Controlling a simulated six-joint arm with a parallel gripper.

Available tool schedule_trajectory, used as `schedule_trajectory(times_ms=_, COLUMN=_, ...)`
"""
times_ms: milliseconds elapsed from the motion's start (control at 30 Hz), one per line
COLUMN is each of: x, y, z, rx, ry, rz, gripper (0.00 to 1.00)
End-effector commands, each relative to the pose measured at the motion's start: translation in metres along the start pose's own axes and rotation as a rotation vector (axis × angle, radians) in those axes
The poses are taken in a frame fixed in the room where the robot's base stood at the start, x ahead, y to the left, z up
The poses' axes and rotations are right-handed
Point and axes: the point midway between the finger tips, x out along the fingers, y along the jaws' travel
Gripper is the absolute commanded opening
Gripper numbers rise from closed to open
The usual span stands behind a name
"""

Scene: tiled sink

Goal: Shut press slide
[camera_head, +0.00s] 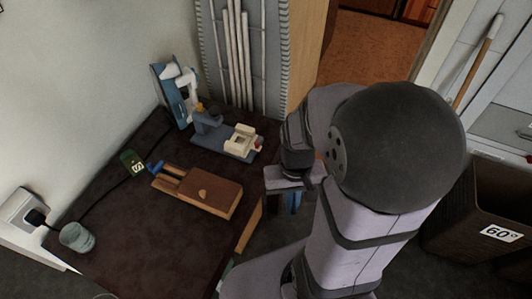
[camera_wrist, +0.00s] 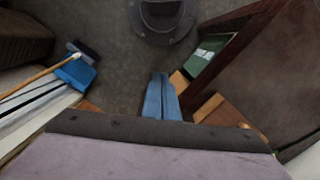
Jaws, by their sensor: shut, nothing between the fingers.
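A blue-grey device (camera_head: 212,128) with a cream block (camera_head: 241,140) on its flat base stands on the dark table; it may be the press with its slide. A taller blue stand with white parts (camera_head: 177,91) is behind it, at the wall. I cannot tell for sure which is the press slide or how far it is open. My gripper (camera_head: 292,203) hangs beyond the table's right edge, apart from both devices and partly hidden by my arm. In the wrist view its blue fingers (camera_wrist: 161,98) are together and empty.
A wooden box (camera_head: 203,190) with blue-tipped parts lies mid-table. A glass (camera_head: 76,237) stands at the front left. A brown bin (camera_head: 485,212) is at the right. The wrist view shows a green box (camera_wrist: 206,56) and a blue brush head (camera_wrist: 77,72) below.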

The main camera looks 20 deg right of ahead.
Motion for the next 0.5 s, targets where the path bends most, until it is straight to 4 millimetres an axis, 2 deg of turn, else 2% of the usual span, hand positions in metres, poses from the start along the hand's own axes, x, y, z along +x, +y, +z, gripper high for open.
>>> schedule_trajectory(times_ms=33, x=0.041, y=0.015, z=0.007, rx=0.075, ry=-0.054, rz=-0.009, gripper=0.0)
schedule_trajectory(times_ms=100, x=0.076, y=0.032, z=0.017, rx=0.171, ry=-0.121, rz=-0.027, gripper=0.0)
schedule_trajectory(times_ms=300, x=0.171, y=0.072, z=0.027, rx=0.476, ry=-0.263, rz=-0.124, gripper=0.0)
schedule_trajectory(times_ms=400, x=0.216, y=0.084, z=0.023, rx=0.67, ry=-0.314, rz=-0.215, gripper=0.0)
schedule_trajectory(times_ms=500, x=0.252, y=0.089, z=0.014, rx=0.874, ry=-0.372, rz=-0.337, gripper=0.0)
